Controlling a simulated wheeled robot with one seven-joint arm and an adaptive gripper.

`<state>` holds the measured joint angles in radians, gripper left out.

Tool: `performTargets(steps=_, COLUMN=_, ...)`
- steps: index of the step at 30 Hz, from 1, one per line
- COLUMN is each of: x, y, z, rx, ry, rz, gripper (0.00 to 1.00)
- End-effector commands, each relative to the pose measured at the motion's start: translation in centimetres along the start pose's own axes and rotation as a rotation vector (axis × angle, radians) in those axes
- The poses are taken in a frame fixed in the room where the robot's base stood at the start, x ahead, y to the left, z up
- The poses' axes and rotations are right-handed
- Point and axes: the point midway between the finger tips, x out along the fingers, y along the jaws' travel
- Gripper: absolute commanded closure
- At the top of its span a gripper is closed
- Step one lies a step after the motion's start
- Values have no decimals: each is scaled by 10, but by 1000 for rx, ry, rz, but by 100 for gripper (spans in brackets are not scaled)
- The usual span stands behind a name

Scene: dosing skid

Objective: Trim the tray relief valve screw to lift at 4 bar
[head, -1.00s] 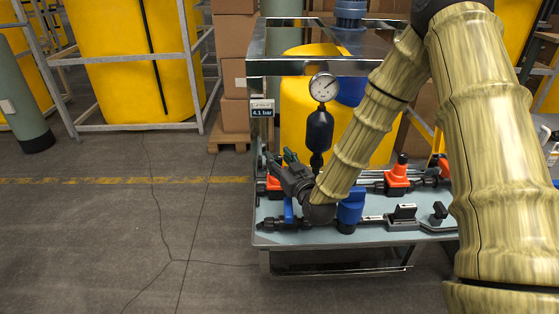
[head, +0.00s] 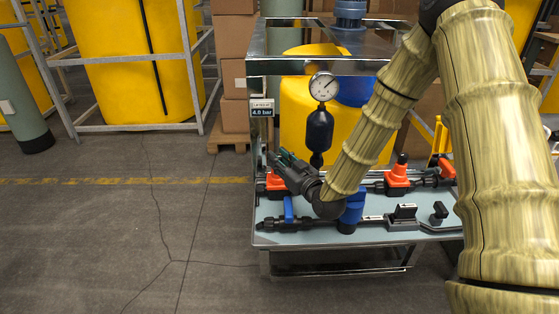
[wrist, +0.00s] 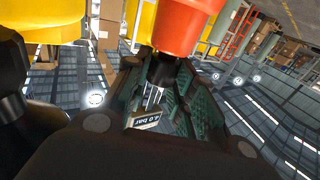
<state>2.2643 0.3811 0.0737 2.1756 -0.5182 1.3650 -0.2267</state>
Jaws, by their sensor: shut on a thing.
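The tray relief valve has an orange body (wrist: 185,25), upside down at the top of the wrist view. Its dark screw end (wrist: 165,72) sits between the green ribbed fingers of my gripper (wrist: 168,92), which are shut on it. A tag (wrist: 146,121) reading 4.0 bar shows inverted between the fingers. In the head view, my gripper (head: 280,161) reaches left over the tray to the left orange valve (head: 274,184), partly hidden behind it. The small display (head: 262,108) on the frame post reads 4.8 bar. The round gauge (head: 324,87) stands above a black damper (head: 319,130).
A blue-handled valve (head: 289,210) and a blue body (head: 351,211) stand close below my gripper. Another orange valve (head: 398,174) is to the right on the tray (head: 300,238). A metal frame rail (head: 310,67) crosses above.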

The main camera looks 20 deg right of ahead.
Motion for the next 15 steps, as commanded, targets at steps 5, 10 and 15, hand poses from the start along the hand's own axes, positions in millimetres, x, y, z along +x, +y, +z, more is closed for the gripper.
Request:
performTargets(steps=5, x=0, y=1, z=0, rx=0, ry=1, rz=2, gripper=54)
performTargets(steps=10, x=0, y=0, z=0, rx=0, ry=0, rz=1, gripper=52)
performTargets(steps=15, x=0, y=0, z=0, rx=0, ry=0, rz=1, gripper=52)
